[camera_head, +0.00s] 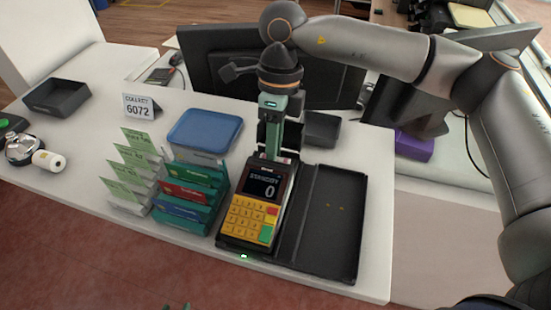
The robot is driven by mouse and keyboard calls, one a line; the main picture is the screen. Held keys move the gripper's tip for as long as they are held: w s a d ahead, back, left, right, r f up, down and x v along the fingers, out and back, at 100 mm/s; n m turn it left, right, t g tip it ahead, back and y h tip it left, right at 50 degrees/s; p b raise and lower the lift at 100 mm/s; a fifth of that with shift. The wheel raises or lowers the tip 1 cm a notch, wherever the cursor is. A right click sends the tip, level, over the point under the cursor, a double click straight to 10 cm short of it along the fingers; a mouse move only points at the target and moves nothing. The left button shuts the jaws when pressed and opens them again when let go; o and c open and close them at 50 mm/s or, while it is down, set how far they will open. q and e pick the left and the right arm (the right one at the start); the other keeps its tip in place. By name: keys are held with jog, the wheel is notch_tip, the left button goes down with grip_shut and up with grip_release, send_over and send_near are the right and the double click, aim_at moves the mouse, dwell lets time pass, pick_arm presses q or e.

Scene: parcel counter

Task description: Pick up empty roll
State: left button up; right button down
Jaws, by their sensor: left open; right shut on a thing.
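A card terminal (257,203) with yellow keys and a lit screen stands in a black tray at the counter's front. My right gripper (272,155) points down at the terminal's far end, its green fingers shut. What it holds there is mostly hidden behind the fingers and the terminal; I take it to be the empty roll, but cannot see its shape. Only the green tips of my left gripper (178,307) show at the bottom edge, open and far from the terminal.
The tray's right compartment (333,220) is bare. Card racks (190,195), leaflets (130,178), a blue-lidded box (204,132) and a sign (139,107) stand left of the terminal. A white roll (48,161) lies by a bell (22,147). Monitors (225,65) stand behind.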

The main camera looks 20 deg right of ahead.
jog(key=shift+f, duration=0.25)
